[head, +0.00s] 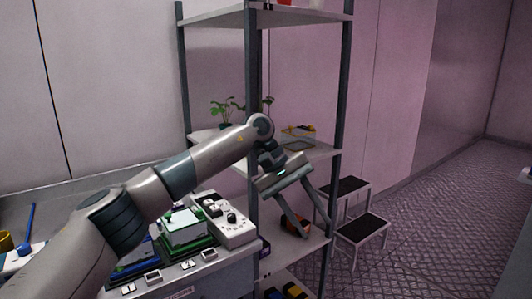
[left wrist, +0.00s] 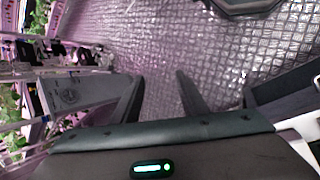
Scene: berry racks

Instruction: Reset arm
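My left arm reaches in from the left in the head view. Its gripper (head: 306,228) hangs in front of the shelf rack (head: 251,100), fingers pointing down and slightly right. The two fingers are spread apart with nothing between them. In the left wrist view the same gripper (left wrist: 160,88) shows its fingers apart, with only patterned metal floor (left wrist: 165,40) seen between them. My right gripper is not in view.
A potted plant (head: 226,111) stands on the rack's middle shelf, and an orange-and-black item (head: 295,224) on a lower shelf. A bench (head: 207,268) with a white control box (head: 229,222) lies below my arm. A step stool (head: 363,228) stands right; floor beyond is clear.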

